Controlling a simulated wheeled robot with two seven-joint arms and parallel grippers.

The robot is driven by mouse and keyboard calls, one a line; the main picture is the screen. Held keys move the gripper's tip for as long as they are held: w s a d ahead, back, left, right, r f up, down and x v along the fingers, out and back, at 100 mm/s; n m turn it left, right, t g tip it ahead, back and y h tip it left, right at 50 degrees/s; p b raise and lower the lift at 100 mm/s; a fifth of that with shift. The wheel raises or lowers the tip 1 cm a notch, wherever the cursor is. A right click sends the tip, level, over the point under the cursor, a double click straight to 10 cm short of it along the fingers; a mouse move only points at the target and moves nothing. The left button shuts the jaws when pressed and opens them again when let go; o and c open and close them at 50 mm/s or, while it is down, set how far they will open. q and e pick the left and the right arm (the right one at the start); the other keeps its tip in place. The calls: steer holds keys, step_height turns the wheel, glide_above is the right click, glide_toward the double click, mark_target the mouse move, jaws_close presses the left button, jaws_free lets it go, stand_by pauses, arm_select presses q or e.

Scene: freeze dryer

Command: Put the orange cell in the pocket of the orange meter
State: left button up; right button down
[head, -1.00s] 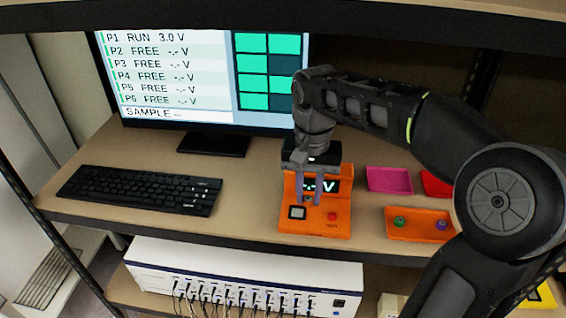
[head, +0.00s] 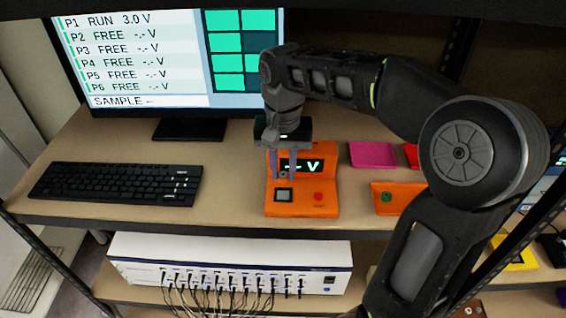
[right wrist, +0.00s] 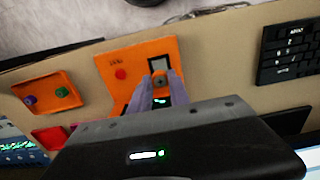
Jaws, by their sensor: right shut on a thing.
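The orange meter (head: 329,207) stands on the shelf, with a dark display at its back, a red button, and a square dark pocket (head: 284,196) at its front left. My right gripper (head: 284,176) points down just above and behind the pocket in the head view. Its fingers are shut on a small dark round cell (right wrist: 160,79), whose orange colour is hard to make out. In the right wrist view the cell lies close to the pocket (right wrist: 160,63), apparently still above it. My left gripper is not in view.
An orange tray (head: 407,187) right of the meter holds a green cell (head: 387,197) and a purple cell (right wrist: 30,100). A pink tray (head: 372,155) and a red tray stand behind it. A keyboard (head: 115,185) lies left, with a monitor behind. Shelf between keyboard and meter is clear.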

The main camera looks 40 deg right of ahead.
mark_target(283, 181)
steer(key=shift+f+b, duration=0.5)
steer(key=shift+f, duration=1.6)
steer(key=shift+s+a, duration=0.1)
steer(key=shift+f+b, duration=0.45)
steer(key=shift+f, duration=0.1)
stand_by(0.3)
steer(key=c, duration=1.1)
jaws_free()
steer(key=shift+c, duration=0.2)
